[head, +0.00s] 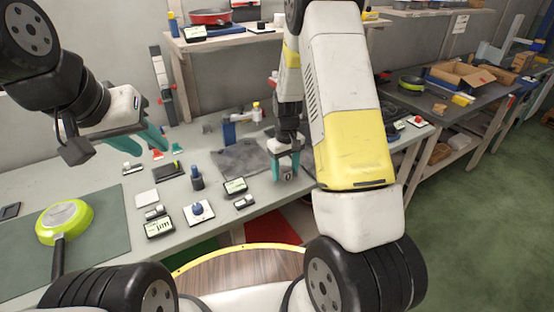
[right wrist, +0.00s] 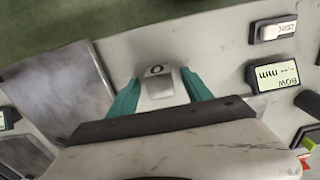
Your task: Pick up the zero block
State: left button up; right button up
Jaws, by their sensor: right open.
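The zero block is a small grey block marked 0 (right wrist: 158,85). In the right wrist view it sits between the two teal fingers of my right gripper (right wrist: 158,93), with gaps showing on both sides. In the head view my right gripper (head: 285,168) points down at the table near its front edge, and the zero block (head: 288,177) shows between its fingertips. My right gripper is open around the block. My left gripper (head: 153,142) hangs over the back left of the table, its teal fingers apart and nothing seen between them.
A grey mat (head: 240,158) lies behind the right gripper. A green pan (head: 64,222) lies at the far left. The table's front edge is close.

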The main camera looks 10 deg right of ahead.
grip_shut()
jog(key=shift+r, duration=0.15)
dwell(0.4)
